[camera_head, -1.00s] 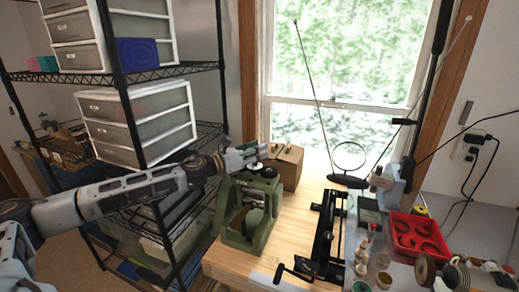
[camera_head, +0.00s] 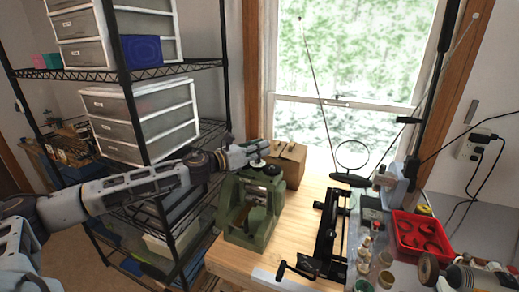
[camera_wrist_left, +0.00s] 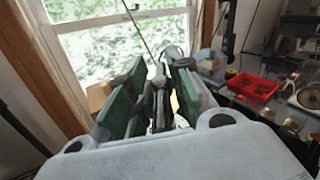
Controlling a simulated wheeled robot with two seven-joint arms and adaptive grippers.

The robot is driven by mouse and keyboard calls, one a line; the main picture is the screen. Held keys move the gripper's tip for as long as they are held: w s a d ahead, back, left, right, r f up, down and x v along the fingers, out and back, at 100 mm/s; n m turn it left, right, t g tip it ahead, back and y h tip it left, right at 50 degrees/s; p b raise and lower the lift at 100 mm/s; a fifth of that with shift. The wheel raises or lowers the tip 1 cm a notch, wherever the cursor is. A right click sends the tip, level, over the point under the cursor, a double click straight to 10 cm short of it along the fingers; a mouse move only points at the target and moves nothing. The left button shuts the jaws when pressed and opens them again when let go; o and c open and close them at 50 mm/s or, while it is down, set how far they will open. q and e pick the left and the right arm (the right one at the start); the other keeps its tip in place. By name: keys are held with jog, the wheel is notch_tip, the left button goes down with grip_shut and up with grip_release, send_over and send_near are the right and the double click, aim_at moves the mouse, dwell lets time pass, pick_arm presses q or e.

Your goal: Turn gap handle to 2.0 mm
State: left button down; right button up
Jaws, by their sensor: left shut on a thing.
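The green rolling mill (camera_head: 236,225) stands upright on the wooden bench. On its top are a pale knob with a dark rim (camera_head: 257,164) and a dark round disc (camera_head: 272,170). My left gripper (camera_head: 262,146) is at the top of the mill, reaching in from the left. In the left wrist view its green-padded fingers (camera_wrist_left: 155,105) are close around a narrow dark and pale part. They are shut on what appears to be the gap handle, mostly hidden by the fingers. No gap reading is legible.
A cardboard box (camera_head: 291,163) stands right behind the mill. A black crank-handled device (camera_head: 325,235) lies to the right, near a red tray (camera_head: 420,230) and small jars. A black shelf rack (camera_head: 175,72) with drawers is at the left. Bare bench (camera_head: 290,225) lies between mill and device.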

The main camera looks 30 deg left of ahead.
pick_arm(q)
jog(key=shift+d+f+h, duration=0.1)
jog(key=shift+h, duration=0.3)
pick_arm(e)
jog(key=shift+a+f, duration=0.1)
jog(key=shift+f, duration=0.15)
pick_arm(q)
jog(key=shift+m+g+h+b, duration=0.8)
jog(key=shift+m+h+b, duration=0.1)
jog(key=shift+d+m+g+h+b, duration=0.1)
jog(key=shift+m+g+h+b, duration=0.65)
jog(key=shift+m+h, duration=0.2)
jog(key=shift+s+m+g+h+b, duration=0.15)
jog(key=shift+m+g+h+b, duration=0.45)
jog(key=shift+m+g+h, duration=0.45)
jog(key=shift+g, duration=0.4)
pick_arm(e)
jog(key=d+f, duration=0.1)
jog(key=w+f, duration=0.1)
jog(key=d+f, duration=0.1)
jog(key=f, duration=0.1)
jog(key=shift+w+d+f, duration=0.1)
jog(key=shift+w+d, duration=0.05)
jog(key=shift+d, duration=0.15)
jog(key=shift+w+a, duration=0.1)
jog(key=shift+a, duration=0.1)
